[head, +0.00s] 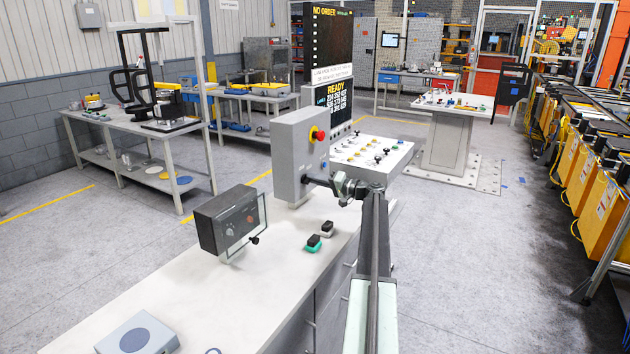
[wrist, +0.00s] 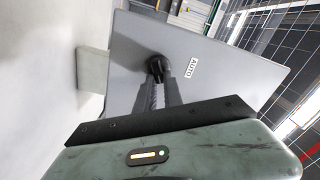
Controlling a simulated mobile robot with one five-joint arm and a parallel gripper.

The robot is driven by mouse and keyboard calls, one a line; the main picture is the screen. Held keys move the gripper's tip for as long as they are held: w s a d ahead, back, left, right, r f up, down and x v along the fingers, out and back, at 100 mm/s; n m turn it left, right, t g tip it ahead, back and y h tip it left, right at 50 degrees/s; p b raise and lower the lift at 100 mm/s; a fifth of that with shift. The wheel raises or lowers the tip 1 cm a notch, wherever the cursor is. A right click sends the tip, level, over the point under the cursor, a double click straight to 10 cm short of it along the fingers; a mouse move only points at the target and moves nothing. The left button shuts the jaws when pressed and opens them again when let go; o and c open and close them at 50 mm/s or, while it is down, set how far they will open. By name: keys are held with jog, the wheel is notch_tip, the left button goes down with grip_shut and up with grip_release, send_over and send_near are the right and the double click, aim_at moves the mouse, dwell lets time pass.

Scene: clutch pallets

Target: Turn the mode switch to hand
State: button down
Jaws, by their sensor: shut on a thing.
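The mode switch is a black knob (wrist: 155,66) on the face of a grey control box (wrist: 125,60) in the wrist view. A white label reading AUTO (wrist: 191,68) sits to the right of the knob. No hand label can be made out. My gripper (wrist: 160,76) has its two dark fingers closed on the knob, one on each side. In the head view the grey box (head: 292,160) stands at the far end of the white bench, and my gripper (head: 309,181) reaches its right-hand face. The knob itself is hidden there.
A red stop button (head: 318,134) on yellow is on the same box face, above my gripper. A dark box with dials (head: 225,222) and small green and black blocks (head: 314,243) stand on the white bench (head: 215,290). A sloped button panel (head: 372,150) is behind.

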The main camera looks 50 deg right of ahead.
jog(key=c, duration=1.5)
grip_release()
jog(key=shift+o, duration=0.2)
jog(key=v, duration=0.8)
